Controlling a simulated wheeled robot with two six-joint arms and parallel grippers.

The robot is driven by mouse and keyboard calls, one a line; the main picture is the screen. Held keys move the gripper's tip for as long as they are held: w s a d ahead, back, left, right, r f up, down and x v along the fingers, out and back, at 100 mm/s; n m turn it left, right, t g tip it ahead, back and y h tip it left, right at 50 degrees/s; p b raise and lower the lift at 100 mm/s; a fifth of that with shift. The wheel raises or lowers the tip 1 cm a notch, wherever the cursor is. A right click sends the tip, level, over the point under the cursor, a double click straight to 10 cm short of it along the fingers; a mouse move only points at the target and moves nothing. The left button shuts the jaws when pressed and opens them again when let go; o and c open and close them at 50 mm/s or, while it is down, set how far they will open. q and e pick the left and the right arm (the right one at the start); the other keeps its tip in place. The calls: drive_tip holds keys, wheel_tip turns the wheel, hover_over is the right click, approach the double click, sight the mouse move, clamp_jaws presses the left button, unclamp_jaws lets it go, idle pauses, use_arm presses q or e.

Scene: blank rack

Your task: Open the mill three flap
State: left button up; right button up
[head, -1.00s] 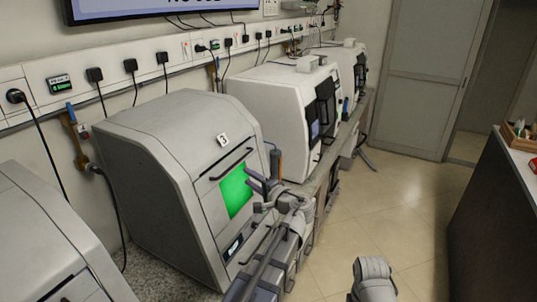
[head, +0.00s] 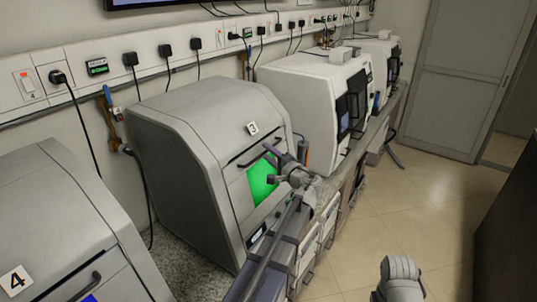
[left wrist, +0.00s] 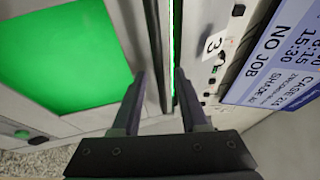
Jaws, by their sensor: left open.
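Mill three (head: 185,140) is a grey machine with a sloped front and a white label "3" (head: 252,128). Its flap has a dark bar handle (head: 246,160) above a bright green window (head: 261,183); the flap looks closed. My left gripper (head: 270,153) is open at the handle's height, partly covering its right end and the window. In the left wrist view, the dark handle bar (left wrist: 156,60) runs into the gap between the two open fingers (left wrist: 162,105), with a thin green line beside it. I cannot tell if the fingers touch it.
Mill four (head: 55,215) stands at the near left. White machines (head: 310,95) stand beyond mill three on the same bench. A wall display (left wrist: 275,60) hangs above. Plugs and cables line the wall. The floor (head: 360,240) at right is clear.

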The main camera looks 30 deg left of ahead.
use_arm(q)
clamp_jaws()
idle(0.4)
idle(1.1)
